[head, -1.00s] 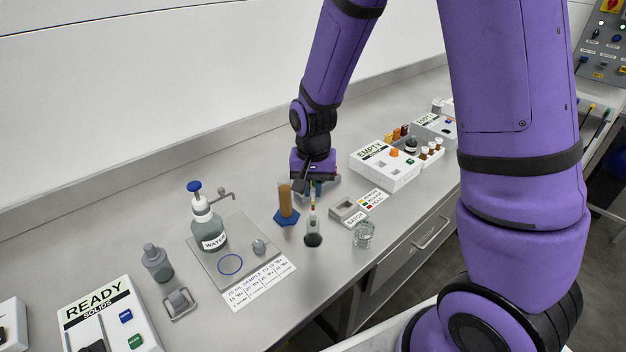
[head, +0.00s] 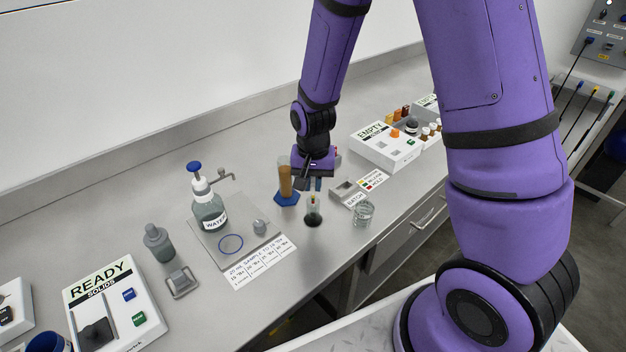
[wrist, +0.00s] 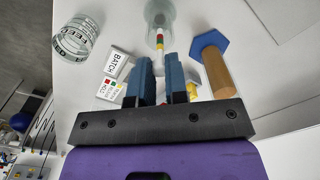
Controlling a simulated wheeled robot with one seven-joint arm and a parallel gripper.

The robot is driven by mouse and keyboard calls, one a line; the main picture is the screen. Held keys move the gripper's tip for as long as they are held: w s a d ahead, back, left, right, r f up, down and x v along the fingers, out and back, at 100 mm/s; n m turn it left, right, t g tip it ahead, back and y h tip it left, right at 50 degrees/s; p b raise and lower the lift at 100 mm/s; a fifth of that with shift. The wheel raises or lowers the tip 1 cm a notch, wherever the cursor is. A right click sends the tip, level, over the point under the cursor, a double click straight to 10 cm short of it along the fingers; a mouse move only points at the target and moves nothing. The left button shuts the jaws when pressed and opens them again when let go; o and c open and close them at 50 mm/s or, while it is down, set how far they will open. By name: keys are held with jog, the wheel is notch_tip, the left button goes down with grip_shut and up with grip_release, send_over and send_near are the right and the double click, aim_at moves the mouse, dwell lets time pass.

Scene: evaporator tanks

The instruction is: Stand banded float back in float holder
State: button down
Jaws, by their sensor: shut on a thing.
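The banded float (wrist: 159,38) is a thin stem with red and yellow bands. My gripper (wrist: 161,64) is shut on its upper part, though the exact contact is hard to see. In the head view my gripper (head: 315,187) is above a small clear glass vessel with a dark bottom (head: 313,219), which looks like the float holder. In the wrist view the stem runs from between my blue fingers into the mouth of this vessel (wrist: 165,10). The float looks near upright. Whether its lower end touches the bottom is hidden.
A brown-filled cylinder on a blue hexagonal base (head: 287,199) stands close left of my gripper. A clear beaker (head: 363,214) stands to the right, near the BATCH label and grey block (head: 346,191). A WATER bottle (head: 209,212) stands left. Bench in front is clear.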

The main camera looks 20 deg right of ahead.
jog(key=c, duration=1.1)
grip_release()
jog(key=shift+o, duration=0.2)
jog(key=shift+r, duration=0.1)
notch_tip(320, 180, up, 11)
jog(key=shift+f, duration=0.2)
